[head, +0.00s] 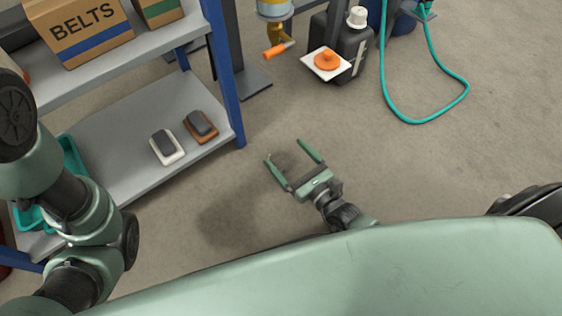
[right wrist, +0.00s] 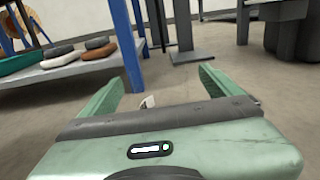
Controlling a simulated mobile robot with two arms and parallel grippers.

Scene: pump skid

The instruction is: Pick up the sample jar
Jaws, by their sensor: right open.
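I cannot make out the sample jar for certain. A round orange piece with a knob (head: 327,60) sits on a white square plate (head: 314,66) in the head view, in front of a black jug; whether it belongs to a jar I cannot tell. My right gripper (head: 288,151) is open and empty above the bare floor, right of the shelf's blue post and nearer me than the plate. Its two green fingers also show spread apart in the right wrist view (right wrist: 158,92). My left arm shows at the left edge, but its gripper is out of view.
A grey shelf rack (head: 100,178) with blue posts stands at the left, with a BELTS box (head: 82,28) above. A white-and-grey item (head: 166,147) and a brown-and-grey one (head: 201,126) lie on its lower shelf. A teal hose (head: 425,122) loops on the floor. The black jug (head: 347,70) has a white cap.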

